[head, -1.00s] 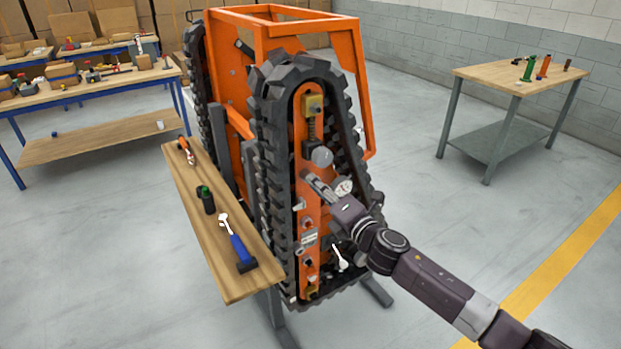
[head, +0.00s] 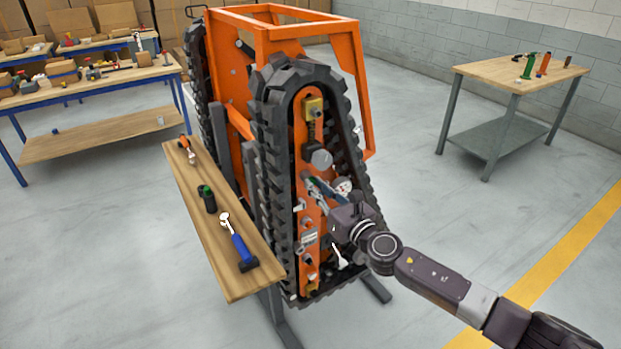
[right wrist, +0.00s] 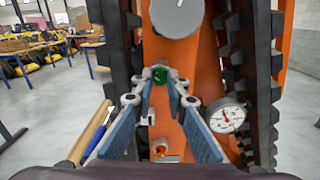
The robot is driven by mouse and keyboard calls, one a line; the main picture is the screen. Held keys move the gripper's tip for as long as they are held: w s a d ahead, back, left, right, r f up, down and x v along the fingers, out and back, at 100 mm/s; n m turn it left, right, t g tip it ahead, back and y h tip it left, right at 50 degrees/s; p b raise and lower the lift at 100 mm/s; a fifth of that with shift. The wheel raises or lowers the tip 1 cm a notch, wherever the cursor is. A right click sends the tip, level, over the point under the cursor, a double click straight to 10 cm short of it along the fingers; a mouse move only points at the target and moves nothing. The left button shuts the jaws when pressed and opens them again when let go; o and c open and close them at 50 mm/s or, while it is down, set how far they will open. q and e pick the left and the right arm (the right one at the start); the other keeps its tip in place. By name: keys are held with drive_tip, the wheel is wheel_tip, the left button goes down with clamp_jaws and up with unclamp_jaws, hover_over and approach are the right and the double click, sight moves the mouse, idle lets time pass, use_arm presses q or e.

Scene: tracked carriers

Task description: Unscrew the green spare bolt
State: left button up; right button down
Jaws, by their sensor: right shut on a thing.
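The green bolt (right wrist: 159,76) sits on the orange side plate of the tracked carrier in the right wrist view, below a large grey round knob. In the head view only a small green patch (head: 310,180) of it shows beside the fingers. My right gripper (right wrist: 160,88) is shut on the green bolt, with its fingertips on either side of the head. In the head view my right gripper (head: 317,189) reaches the plate from the lower right. The bolt's shank is hidden. My left gripper is not in view.
A dial gauge (right wrist: 227,116) is close to the right of my right fingers. The black track (head: 275,150) rings the plate. A wooden shelf (head: 190,200) on the left holds a blue-handled tool (head: 240,248) and a green-and-black cylinder (head: 207,198). Open floor lies to the right.

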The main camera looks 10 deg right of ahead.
drive_tip(key=c, duration=2.1)
unclamp_jaws()
